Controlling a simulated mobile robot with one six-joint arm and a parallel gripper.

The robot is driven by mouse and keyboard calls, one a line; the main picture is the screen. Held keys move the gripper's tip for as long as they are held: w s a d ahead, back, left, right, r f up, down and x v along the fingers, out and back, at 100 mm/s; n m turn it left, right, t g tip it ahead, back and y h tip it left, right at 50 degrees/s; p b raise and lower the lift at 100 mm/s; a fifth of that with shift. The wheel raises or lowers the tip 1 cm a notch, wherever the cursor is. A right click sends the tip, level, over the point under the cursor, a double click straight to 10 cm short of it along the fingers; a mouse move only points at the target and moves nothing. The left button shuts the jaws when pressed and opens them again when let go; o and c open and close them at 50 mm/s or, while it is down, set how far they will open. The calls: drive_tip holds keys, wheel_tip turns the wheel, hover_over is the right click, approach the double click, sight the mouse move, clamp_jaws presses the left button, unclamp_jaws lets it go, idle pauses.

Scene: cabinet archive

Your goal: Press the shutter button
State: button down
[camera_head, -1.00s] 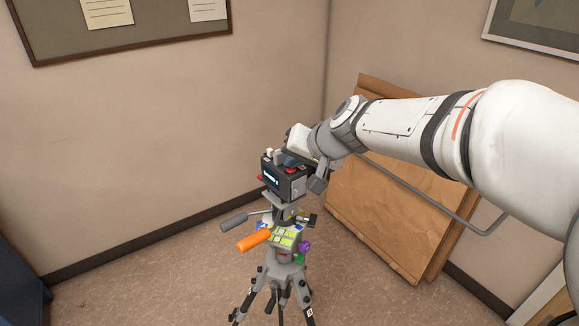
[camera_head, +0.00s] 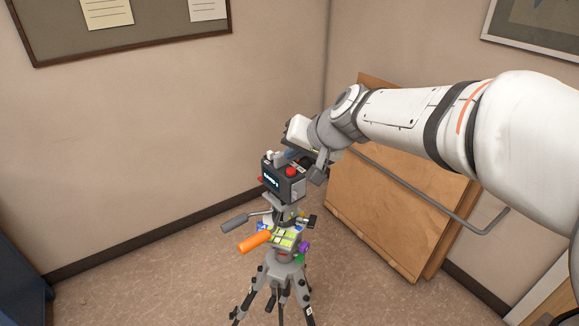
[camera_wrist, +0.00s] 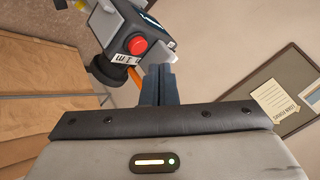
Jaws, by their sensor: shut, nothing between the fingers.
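The camera (camera_head: 283,180) is a dark box with a lit screen, mounted upright on a tripod.
The tripod (camera_head: 284,272) has an orange handle (camera_head: 254,242), a grey handle and coloured knobs below the camera. Large brown boards (camera_head: 385,225) lean on the wall behind my arm. A pinboard (camera_head: 120,35) hangs on the left wall. The floor left of the tripod is clear.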

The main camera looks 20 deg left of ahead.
sight(294, 177)
wheel_tip(294, 177, up, 4)
drive_tip(key=shift+p, duration=1.1)
